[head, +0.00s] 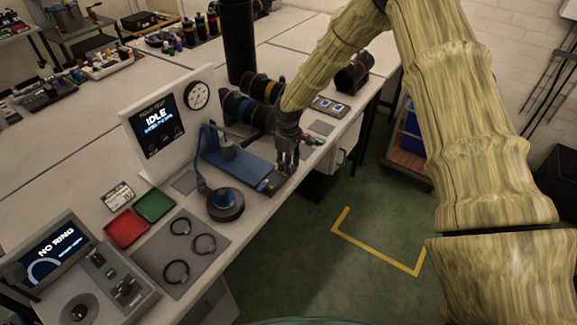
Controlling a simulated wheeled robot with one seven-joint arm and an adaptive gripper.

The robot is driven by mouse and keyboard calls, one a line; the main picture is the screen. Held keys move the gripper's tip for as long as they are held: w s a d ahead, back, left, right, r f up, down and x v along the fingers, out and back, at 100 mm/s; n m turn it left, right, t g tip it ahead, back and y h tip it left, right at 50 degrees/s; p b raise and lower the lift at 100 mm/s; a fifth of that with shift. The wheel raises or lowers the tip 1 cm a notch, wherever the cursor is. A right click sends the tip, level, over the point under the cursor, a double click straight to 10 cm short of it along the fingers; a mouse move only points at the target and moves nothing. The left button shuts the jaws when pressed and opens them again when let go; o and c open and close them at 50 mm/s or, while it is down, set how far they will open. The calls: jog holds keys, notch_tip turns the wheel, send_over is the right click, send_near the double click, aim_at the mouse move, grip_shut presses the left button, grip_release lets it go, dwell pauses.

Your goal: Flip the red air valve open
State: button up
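My gripper (287,166) points down at the right end of the blue test fixture (238,164), near the bench's front edge. Its dark fingers are small in the picture, and I cannot tell whether they are apart or closed. I cannot clearly make out the red air valve. A small reddish and green detail (314,140) shows just right of my gripper, but I cannot tell what it is. My gripper and arm may hide part of that area. The test panel (160,122) behind the fixture reads IDLE and has a round gauge (197,95).
A black round part with a blue centre (225,205) stands at the fixture's left end. Red (126,228) and green (154,205) trays and a grey mat (152,254) with several rings lie further left. Dark cylinders (247,110) lie behind. Floor in front is open.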

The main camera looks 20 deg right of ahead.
notch_tip(320, 180, up, 10)
dwell(0.5)
